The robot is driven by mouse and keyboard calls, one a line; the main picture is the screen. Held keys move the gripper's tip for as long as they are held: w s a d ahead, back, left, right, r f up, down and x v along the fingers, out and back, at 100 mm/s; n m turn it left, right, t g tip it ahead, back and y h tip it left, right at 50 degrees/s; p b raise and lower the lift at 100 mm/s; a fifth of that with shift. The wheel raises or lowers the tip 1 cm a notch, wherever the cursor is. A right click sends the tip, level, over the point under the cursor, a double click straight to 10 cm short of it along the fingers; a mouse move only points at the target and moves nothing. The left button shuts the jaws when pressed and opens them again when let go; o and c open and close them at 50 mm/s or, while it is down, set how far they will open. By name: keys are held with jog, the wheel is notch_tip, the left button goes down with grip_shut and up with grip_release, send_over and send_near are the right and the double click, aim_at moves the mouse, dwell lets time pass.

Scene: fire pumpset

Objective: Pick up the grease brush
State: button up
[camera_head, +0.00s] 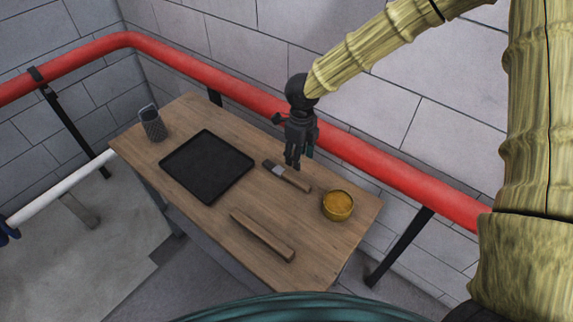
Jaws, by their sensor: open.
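The grease brush (297,182) appears to be the short tool lying on the wooden table, with a brown handle, a light metal band and a dark end pointing to the upper left. My gripper (300,162) is dark, points down and is open and empty. In the picture its fingertips are just above the brush's middle, apart from the handle. I cannot tell the exact height between them. The brush is mostly visible.
The table (205,227) also holds a black tray (207,165), a dark mesh cup (152,124), a wooden bar (262,236) and an open tin of yellow-brown grease (338,204). A red pipe (390,174) runs behind the table, close to my gripper.

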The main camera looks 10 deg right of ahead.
aim_at(298, 181)
jog(key=s+f, duration=0.1)
jog(key=s+f+p, duration=0.1)
jog(key=f, duration=0.1)
jog(key=shift+s+d+f, duration=0.1)
jog(key=shift+s+d, duration=0.05)
jog(key=shift+s, duration=0.55)
jog(key=f, duration=0.1)
jog(key=w+f+p, duration=0.1)
jog(key=f, duration=0.1)
jog(key=w+a+f+p, duration=0.1)
jog(key=f, duration=0.1)
jog(key=shift+w+f, duration=0.1)
jog(key=shift+s+f, duration=0.25)
jog(key=shift+s, duration=0.35)
jog(key=shift+w+f, duration=0.35)
jog(key=shift+w, duration=0.05)
jog(key=shift+c, duration=1.1)
jog(key=shift+s+r, duration=0.15)
jog(key=shift+s, duration=0.05)
jog(key=c, duration=0.7)
grip_shut()
jog(key=shift+w, duration=0.1)
